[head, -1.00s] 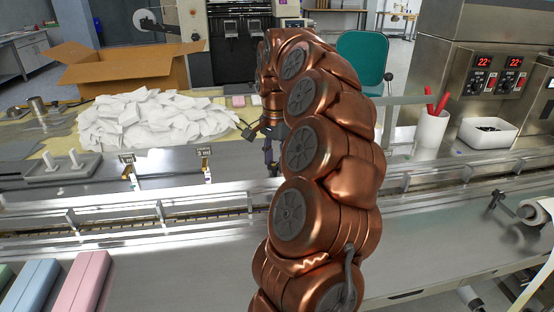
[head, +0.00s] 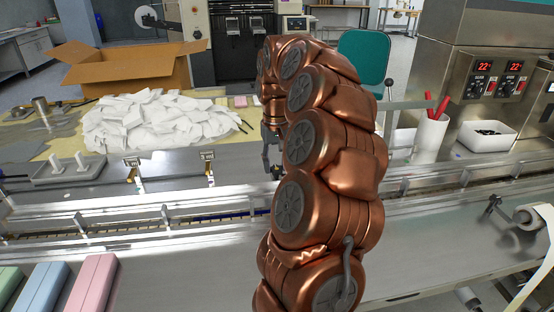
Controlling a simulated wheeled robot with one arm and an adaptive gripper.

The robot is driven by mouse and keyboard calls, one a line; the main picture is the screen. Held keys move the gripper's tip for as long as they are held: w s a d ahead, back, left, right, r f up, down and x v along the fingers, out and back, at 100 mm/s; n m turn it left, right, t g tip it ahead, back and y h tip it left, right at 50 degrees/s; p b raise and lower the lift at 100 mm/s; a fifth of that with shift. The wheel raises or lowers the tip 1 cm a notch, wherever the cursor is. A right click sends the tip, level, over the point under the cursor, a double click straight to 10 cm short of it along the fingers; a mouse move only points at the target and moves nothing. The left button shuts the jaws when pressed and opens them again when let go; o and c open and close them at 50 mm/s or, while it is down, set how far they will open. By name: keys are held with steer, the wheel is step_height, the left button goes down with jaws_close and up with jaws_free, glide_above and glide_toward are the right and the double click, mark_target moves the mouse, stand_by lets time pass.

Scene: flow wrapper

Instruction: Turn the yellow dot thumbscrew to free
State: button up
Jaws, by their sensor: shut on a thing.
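My gripper (head: 276,172) points down at the back rail of the wrapper bed, just left of my copper arm. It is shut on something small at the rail. Two small brackets with labels stand on the same rail to the left, a left one (head: 132,166) and a nearer one (head: 208,161). Each has a small brass-coloured part below its label.
The long metal guide rail (head: 110,215) runs across the bed. A grey tray with pegs (head: 65,175), a heap of white packets (head: 150,122) and a cardboard box (head: 130,72) lie behind, left. A white cup (head: 430,136) and white bin (head: 487,137) stand right. Pastel bars (head: 95,283) lie front left.

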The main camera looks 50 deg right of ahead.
steer(key=n+p, duration=0.1)
steer(key=n, duration=0.3)
steer(key=shift+s+a+n+p, duration=0.1)
steer(key=shift+n+p, duration=0.2)
steer(key=shift+n, duration=0.1)
steer(key=shift+n+p, duration=0.85)
steer(key=shift+n, duration=1.35)
steer(key=o, duration=1.1)
steer(key=shift+o, duration=0.2)
steer(key=shift+r, duration=0.1)
